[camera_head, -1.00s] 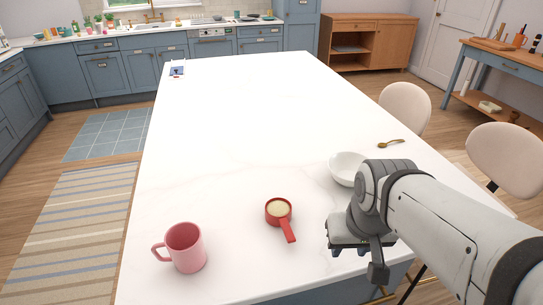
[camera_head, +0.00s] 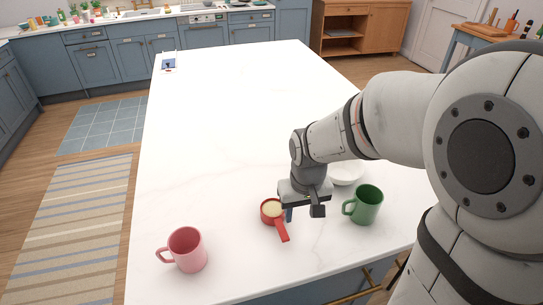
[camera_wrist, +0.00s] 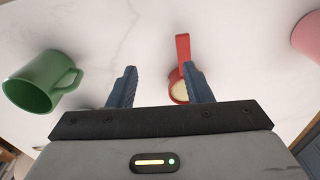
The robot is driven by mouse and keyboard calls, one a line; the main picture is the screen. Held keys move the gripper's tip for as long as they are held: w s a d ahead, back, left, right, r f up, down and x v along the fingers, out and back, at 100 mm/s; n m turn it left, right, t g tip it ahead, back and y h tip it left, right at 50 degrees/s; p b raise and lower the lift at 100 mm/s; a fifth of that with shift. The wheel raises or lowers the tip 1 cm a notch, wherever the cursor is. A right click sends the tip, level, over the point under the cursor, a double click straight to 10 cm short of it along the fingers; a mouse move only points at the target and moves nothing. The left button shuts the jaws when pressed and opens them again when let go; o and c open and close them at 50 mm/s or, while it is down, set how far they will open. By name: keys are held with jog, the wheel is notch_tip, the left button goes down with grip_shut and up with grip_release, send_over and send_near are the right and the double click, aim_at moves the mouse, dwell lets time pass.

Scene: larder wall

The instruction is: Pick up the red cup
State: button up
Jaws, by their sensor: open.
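The red cup (camera_head: 275,221) is a small round measuring scoop with a straight handle, holding something pale. It sits on the white worktop with its handle towards the near edge. It also shows in the wrist view (camera_wrist: 183,48), its bowl partly hidden by the right finger. My gripper (camera_head: 301,212) is open and empty above the worktop, just right of the cup. In the wrist view my gripper (camera_wrist: 159,70) has its fingers spread, the right one overlapping the cup's bowl. Whether they touch, I cannot tell.
A green mug (camera_head: 366,205) stands to the right of my gripper and a pink mug (camera_head: 188,251) to the left of the cup. A white bowl (camera_head: 347,175) is behind my gripper, partly hidden. The worktop (camera_head: 230,110) further back is mostly clear.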

aim_at(281, 229)
jog(key=shift+n+g, duration=0.4)
jog(key=shift+n, duration=0.1)
jog(key=a, duration=0.1)
jog(key=w+a+f+p, duration=0.2)
jog(key=a, duration=0.1)
jog(key=shift+w, duration=0.1)
jog(key=shift+a+f, duration=0.1)
jog(key=shift+f, duration=0.25)
jog(key=shift+f+p, duration=0.9)
jog(key=shift+f, duration=3)
jog(key=shift+a, duration=0.1)
grip_shut()
